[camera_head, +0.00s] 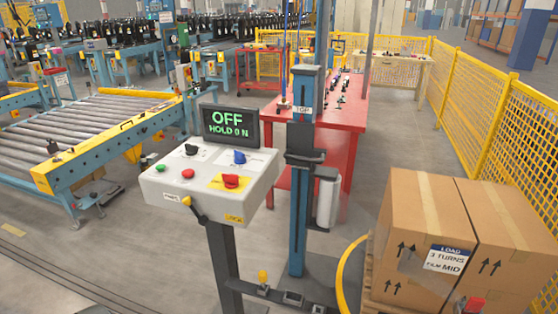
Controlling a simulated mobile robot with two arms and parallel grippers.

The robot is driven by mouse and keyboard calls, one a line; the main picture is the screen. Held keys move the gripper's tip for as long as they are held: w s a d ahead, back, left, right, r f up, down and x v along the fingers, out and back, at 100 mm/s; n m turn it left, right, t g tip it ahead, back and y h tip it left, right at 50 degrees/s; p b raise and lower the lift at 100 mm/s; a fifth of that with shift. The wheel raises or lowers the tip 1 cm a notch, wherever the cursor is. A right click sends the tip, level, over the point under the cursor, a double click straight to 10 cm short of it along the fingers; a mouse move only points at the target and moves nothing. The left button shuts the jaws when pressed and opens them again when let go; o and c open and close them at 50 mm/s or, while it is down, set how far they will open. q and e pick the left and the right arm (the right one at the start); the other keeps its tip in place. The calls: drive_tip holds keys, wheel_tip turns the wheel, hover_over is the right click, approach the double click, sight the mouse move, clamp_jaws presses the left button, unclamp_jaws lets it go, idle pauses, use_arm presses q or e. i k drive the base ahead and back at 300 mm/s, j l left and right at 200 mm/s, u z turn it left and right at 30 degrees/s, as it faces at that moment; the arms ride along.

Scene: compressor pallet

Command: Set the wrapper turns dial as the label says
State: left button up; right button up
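The wrapper's control box (207,195) stands on a dark post in the middle. On its sloped top are a black dial (191,150), a blue dial (239,157) and a red switch (231,181) on a yellow plate. Their small markings are unreadable, so I cannot tell which is the turns dial or where it points. The display (230,127) behind them reads "OFF" and "HOLD 0 N" in green. The label (446,260) on the cartons (420,225) at right reads "LOAD 3 TURNS FILM MID". Neither of my grippers is in view.
A green button (160,168) and a red button (187,173) sit on the box's left. A dark lever (200,212) juts from its front. The blue mast (298,220) with a film roll (328,198) stands behind. A roller conveyor (90,130) is left, yellow fencing (490,110) right.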

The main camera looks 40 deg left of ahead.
sight(191, 149)
drive_tip(key=u, duration=1.7)
